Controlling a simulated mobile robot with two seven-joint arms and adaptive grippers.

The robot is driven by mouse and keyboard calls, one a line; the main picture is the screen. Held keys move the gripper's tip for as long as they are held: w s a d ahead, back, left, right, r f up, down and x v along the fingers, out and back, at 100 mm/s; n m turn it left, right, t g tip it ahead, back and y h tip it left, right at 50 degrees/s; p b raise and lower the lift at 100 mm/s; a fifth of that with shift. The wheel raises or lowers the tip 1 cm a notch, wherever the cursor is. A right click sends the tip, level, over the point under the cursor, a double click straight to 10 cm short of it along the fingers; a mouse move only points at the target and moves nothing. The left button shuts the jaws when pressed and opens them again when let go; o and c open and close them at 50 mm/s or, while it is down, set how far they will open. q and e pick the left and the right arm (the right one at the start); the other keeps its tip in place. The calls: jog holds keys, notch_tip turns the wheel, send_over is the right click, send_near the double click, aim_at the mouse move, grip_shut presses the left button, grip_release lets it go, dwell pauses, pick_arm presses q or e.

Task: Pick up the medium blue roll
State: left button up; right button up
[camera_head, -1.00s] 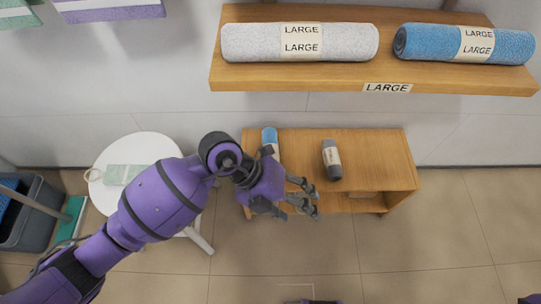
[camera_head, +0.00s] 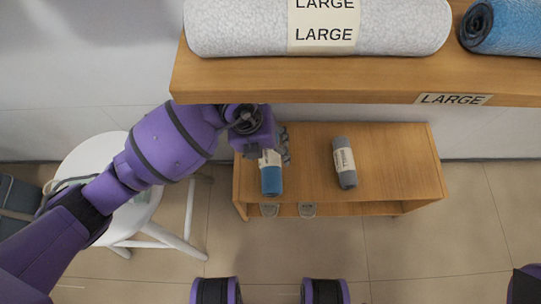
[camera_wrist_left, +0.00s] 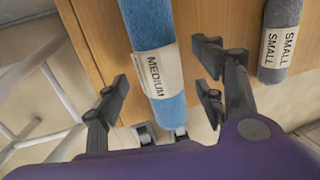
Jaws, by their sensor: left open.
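The medium blue roll (camera_head: 271,181) lies on the low wooden bench, near its left end, its front end toward me. In the left wrist view the blue roll (camera_wrist_left: 176,106) has a white label reading MEDIUM. My left gripper (camera_head: 284,146) is open at the back part of the roll and partly hides it in the head view. In the wrist view the left gripper's open fingers (camera_wrist_left: 161,84) stand on either side of the roll; I cannot tell how close they are to the bench. The right gripper is not in view.
A grey roll (camera_head: 344,163) marked SMALL lies right of the blue one on the wooden bench (camera_head: 395,160). A wooden shelf (camera_head: 300,80) with large white (camera_head: 235,28) and blue (camera_head: 505,27) rolls overhangs the back. A white stool (camera_head: 88,160) stands left.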

pick_arm(q)
jog(key=b+x, duration=0.1)
jog(key=x, duration=0.1)
jog(key=shift+f, duration=0.45)
jog(key=shift+r, duration=0.1)
jog(key=c, duration=1.3)
jog(key=shift+c, duration=0.3)
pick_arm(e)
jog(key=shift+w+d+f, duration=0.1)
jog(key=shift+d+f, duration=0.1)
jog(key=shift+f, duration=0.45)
